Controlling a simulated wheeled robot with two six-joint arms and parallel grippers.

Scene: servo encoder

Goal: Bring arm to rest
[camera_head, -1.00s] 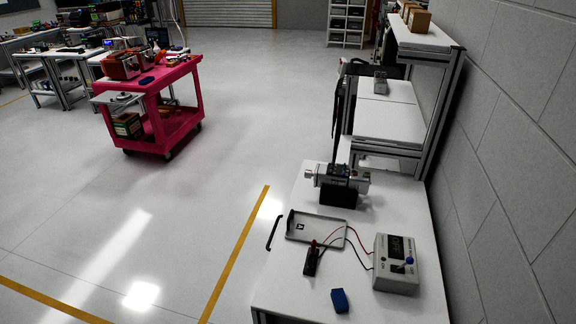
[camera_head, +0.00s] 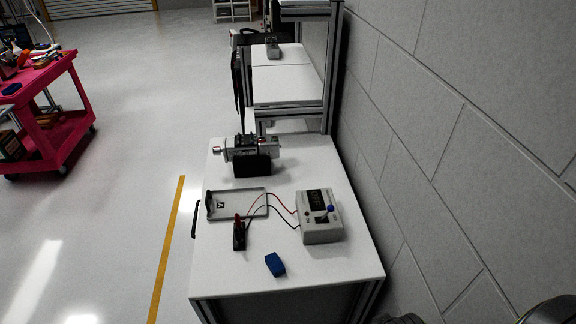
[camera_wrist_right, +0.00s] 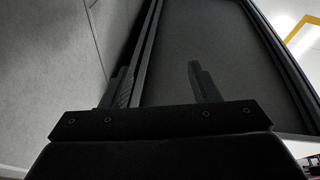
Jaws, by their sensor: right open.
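My right gripper (camera_wrist_right: 160,85) shows in the right wrist view with its two dark fingers spread apart and nothing between them. A dark panel and the grey wall lie beyond the fingers. In the head view only a dark piece of my own arm shows at the bottom right corner. My left gripper is not in view. The white workbench (camera_head: 300,277) stands in the middle, with a servo-like device (camera_head: 250,150) on a black block at its back.
On the bench lie a grey tray (camera_head: 237,205), a power box (camera_head: 320,217) with red and black leads, a black clamp piece (camera_head: 239,235) and a blue block (camera_head: 275,264). The grey wall (camera_head: 450,120) is close at right. A pink cart (camera_head: 50,130) stands left; open floor lies between.

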